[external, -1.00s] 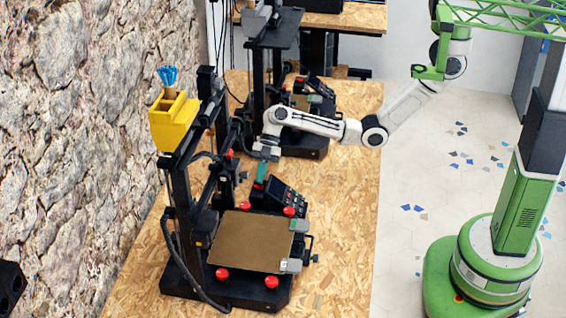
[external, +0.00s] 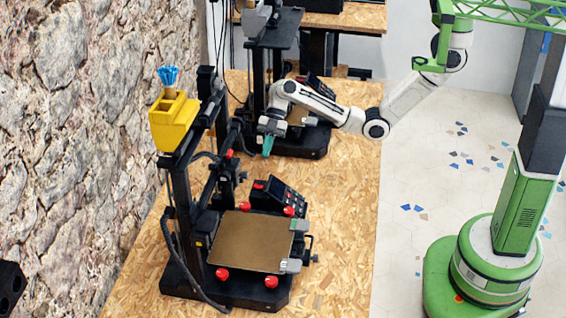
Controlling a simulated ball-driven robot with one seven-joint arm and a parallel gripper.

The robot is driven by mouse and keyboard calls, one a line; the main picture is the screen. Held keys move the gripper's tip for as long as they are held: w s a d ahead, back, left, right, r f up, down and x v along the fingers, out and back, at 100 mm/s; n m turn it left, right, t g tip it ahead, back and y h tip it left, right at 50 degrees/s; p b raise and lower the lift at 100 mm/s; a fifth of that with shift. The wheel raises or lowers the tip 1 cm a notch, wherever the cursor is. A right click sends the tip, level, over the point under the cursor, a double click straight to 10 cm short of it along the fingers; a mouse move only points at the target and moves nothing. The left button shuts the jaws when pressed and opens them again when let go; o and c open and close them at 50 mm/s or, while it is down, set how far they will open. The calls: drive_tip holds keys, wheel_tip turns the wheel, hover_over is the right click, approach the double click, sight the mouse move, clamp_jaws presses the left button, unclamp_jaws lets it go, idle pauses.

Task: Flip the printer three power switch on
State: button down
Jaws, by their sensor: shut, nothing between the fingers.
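Two printers stand in a row on the wooden table. The near printer (external: 245,248) has a brown bed, red knobs and a yellow holder on top. Its black control box (external: 277,194) with a small screen and a red knob sits at its back right. The farther printer (external: 305,142) is partly covered by my arm. My gripper (external: 267,146), with teal fingers, is shut and empty. It hangs in the air, pointing down, between the two printers, above and behind the near control box. I cannot make out a power switch, nor tell which printer is number three.
A yellow holder (external: 174,122) with a blue brush-like thing rises at the left of the near printer, beside the stone wall (external: 85,130). The table's right side (external: 345,215) is bare. Another table (external: 350,18) stands at the back.

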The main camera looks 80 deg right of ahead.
drive_tip(key=shift+v, duration=2)
drive_tip(key=s+a+r+m+t+h+b, duration=0.1)
drive_tip(key=a+m+h+b, duration=0.8)
drive_tip(key=m, duration=0.9)
drive_tip(key=shift+s+a+r+m+t+b, duration=0.3)
drive_tip(key=shift+a+r+m+t+b, duration=0.1)
drive_tip(key=shift+r+t+b, duration=0.55)
drive_tip(key=x, duration=0.9)
drive_tip(key=s+b+x, duration=0.1)
drive_tip(key=x, duration=0.4)
drive_tip(key=shift+f, duration=0.2)
